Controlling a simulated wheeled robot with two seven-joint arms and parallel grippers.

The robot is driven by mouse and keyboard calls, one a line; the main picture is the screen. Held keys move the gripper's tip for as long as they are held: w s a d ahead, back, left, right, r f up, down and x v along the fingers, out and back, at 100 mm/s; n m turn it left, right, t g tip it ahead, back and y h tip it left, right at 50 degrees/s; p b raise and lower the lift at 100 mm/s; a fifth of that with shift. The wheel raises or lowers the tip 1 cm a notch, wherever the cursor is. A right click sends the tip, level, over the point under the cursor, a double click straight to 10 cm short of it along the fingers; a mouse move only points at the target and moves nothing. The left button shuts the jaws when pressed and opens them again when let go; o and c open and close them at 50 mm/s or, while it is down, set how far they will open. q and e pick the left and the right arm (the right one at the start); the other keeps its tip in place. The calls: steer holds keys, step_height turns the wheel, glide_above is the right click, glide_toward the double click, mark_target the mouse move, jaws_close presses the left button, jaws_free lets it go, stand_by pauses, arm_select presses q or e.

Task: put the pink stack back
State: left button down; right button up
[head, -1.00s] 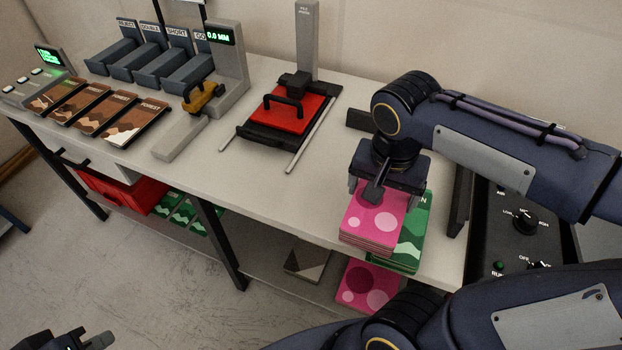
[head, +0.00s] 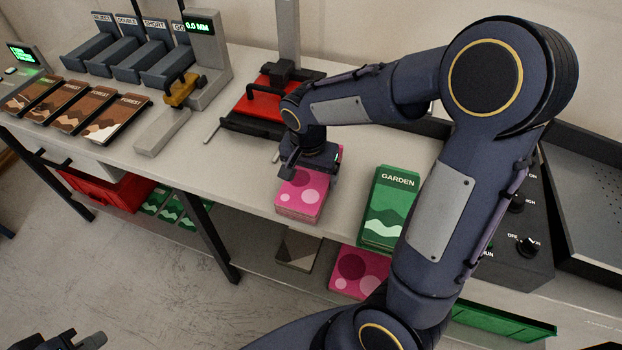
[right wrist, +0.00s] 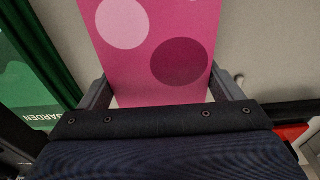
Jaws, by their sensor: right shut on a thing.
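A pink stack with pale and dark dots (head: 299,196) is held at the table's front edge, left of a green GARDEN stack (head: 388,212). My right gripper (head: 308,165) is shut on the pink stack from above. In the right wrist view the pink stack (right wrist: 155,50) fills the space between the fingers. Whether it touches the table is unclear. Another pink stack (head: 360,268) lies on the shelf below, partly hidden by my right arm. My left gripper (head: 75,341) is at the bottom left, away from the table; its jaws are unclear.
A red-topped press (head: 263,103) stands behind the pink stack. A caliper gauge (head: 182,90) and several brown FOREST stacks (head: 75,107) are to the left. A brown stack (head: 299,249) lies on the lower shelf. A black control panel (head: 513,225) is at the right.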

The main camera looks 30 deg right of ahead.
step_height(320, 180, down, 2)
steer(key=shift+f, duration=0.1)
steer(key=shift+f+b, duration=0.2)
steer(key=shift+b, duration=0.1)
steer(key=o, duration=1.3)
steer(key=shift+r, duration=0.1)
